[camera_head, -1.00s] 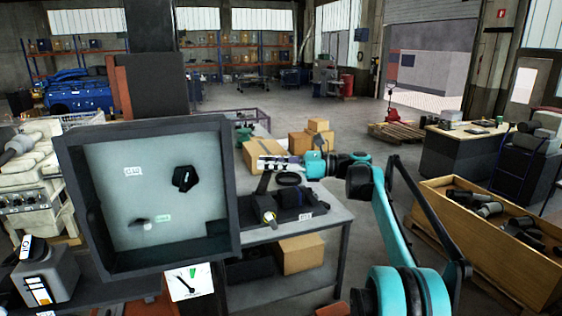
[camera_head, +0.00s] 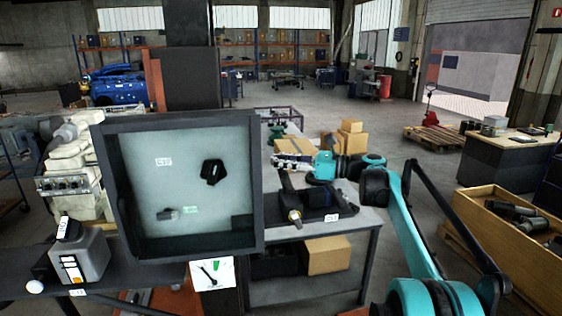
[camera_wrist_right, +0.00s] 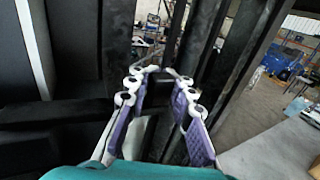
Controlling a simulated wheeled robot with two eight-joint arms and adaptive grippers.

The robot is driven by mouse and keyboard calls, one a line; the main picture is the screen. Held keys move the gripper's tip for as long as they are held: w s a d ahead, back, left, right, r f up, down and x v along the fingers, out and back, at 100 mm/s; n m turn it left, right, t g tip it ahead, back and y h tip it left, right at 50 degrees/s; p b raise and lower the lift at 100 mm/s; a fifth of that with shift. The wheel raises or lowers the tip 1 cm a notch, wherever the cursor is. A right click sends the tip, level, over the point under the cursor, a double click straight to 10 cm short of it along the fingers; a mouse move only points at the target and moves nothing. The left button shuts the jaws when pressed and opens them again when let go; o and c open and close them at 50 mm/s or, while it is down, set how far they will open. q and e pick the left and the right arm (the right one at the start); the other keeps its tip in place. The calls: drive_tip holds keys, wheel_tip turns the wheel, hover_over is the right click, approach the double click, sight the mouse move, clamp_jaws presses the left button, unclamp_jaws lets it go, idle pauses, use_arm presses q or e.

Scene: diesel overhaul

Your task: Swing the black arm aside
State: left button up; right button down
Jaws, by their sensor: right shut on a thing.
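My right gripper (camera_head: 291,162), teal with pale fingers, reaches in from the right at the arm's upper end. In the right wrist view the purple-padded fingers (camera_wrist_right: 163,112) close around a dark piece between them; long black bars lie behind it. The exact grip point is hard to see. My left gripper is not in view.
A grey open-fronted box (camera_head: 255,190) with a black knob (camera_head: 212,172) stands just left of the table. Cardboard boxes (camera_head: 351,133) sit behind the table. A wooden crate (camera_head: 490,240) of dark parts stands at the right. Open floor lies beyond.

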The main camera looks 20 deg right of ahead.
drive_tip(key=c, duration=1.4)
unclamp_jaws()
drive_tip(key=v, duration=1.2)
